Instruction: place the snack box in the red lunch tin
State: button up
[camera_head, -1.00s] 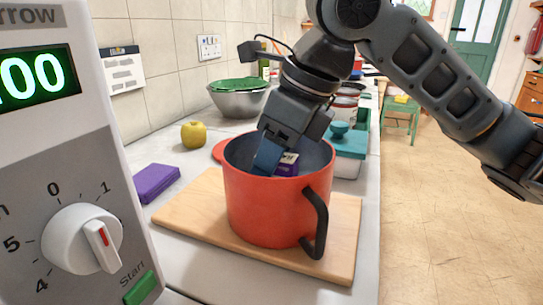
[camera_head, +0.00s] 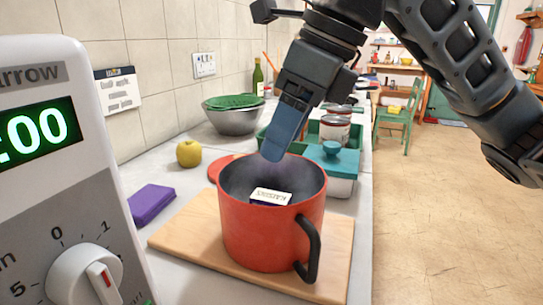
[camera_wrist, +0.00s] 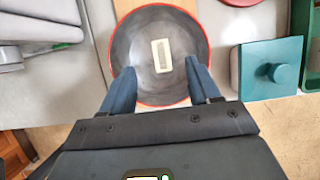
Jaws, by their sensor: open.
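The snack box (camera_head: 270,196) is a small dark box with a white printed face. It sits inside the red lunch tin (camera_head: 262,230), which looks like a red pot with a black handle and a dark grey inside. In the wrist view the box (camera_wrist: 161,55) lies near the middle of the tin, inside its red rim (camera_wrist: 206,40), clear of the walls. My gripper (camera_head: 277,150) is above the tin's opening, with blue fingers pointing down. In the wrist view the fingers (camera_wrist: 160,82) are spread apart with nothing between them. The box's lower part is hidden by the tin's wall.
The tin stands on a wooden board (camera_head: 185,235). A purple block (camera_head: 151,204) and a yellow apple (camera_head: 189,153) are to the left. A teal-lidded container (camera_head: 335,160) stands behind right. A metal bowl (camera_head: 232,119) is behind. A white appliance (camera_head: 60,190) fills the left foreground.

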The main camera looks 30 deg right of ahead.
jog(key=shift+v, duration=2.2)
